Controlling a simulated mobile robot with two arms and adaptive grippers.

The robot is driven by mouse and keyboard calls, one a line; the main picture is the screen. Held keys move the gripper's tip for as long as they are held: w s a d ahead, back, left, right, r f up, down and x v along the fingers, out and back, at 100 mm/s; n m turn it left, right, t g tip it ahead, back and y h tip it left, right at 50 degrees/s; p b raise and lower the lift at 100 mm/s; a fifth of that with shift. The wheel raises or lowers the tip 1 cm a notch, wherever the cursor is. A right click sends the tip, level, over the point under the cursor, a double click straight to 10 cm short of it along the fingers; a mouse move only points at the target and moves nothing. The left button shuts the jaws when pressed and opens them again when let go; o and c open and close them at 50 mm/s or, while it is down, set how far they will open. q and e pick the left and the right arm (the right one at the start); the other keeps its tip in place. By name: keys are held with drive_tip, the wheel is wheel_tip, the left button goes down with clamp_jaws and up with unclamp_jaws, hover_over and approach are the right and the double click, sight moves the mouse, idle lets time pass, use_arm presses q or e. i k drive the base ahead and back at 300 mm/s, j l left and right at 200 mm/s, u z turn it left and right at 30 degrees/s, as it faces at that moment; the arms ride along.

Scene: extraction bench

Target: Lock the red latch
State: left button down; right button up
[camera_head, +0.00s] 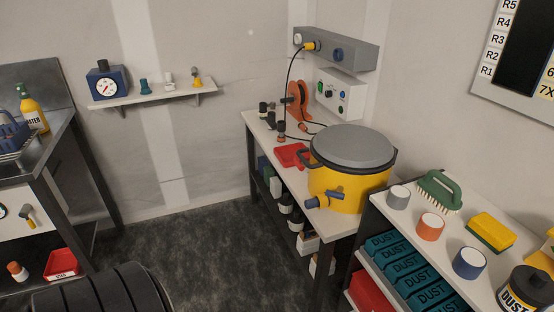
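I cannot make out a red latch for certain. A yellow drum (345,190) with a grey lid (352,146) stands on the white-topped bench; a yellow and blue tap (325,200) is on its front. A flat red item (292,155), perhaps a tray, lies on the bench left of the drum. A white control box (339,93) with a dial and coloured buttons is on the wall behind. Neither of my grippers is in view.
An orange reel (299,100) and several small bottles stand at the bench's far end. The right-hand shelf unit holds a green brush (440,192), a yellow sponge (490,232), several cups and a black tub (526,291). The dark floor (205,245) between the benches is clear.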

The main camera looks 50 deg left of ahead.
sight(300, 165)
drive_tip(key=u, duration=1.35)
drive_tip(key=i+j+z, duration=0.1)
drive_tip(key=z, duration=0.75)
drive_tip(key=i+j+z, duration=0.15)
drive_tip(key=j+z, duration=0.3)
drive_tip(key=j, duration=0.2)
drive_tip(key=i+j+z, duration=0.1)
drive_tip(key=j+z, duration=0.4)
drive_tip(key=j, duration=0.1)
